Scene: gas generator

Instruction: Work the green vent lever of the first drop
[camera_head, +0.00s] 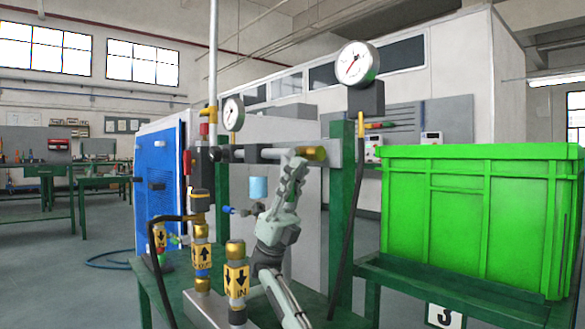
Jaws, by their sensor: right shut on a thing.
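My right gripper (295,172) reaches up from the bottom middle, its fingers pointing up beside the brass end cap (314,154) of the horizontal grey pipe (268,152). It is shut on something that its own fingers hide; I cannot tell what. A small green lever-like part (175,240) shows at the left among the brass fittings, apart from this gripper. I cannot tell whether it is the vent lever of the first drop. A blue-tipped valve handle (229,210) sits left of my right wrist. My left gripper is not in view.
Brass fittings with arrow labels (236,279) stand in front, left of my right arm. Two gauges (357,64) stand above the pipe on a green frame (341,215). Black hoses hang at both sides. A big green crate (478,215) fills the right.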

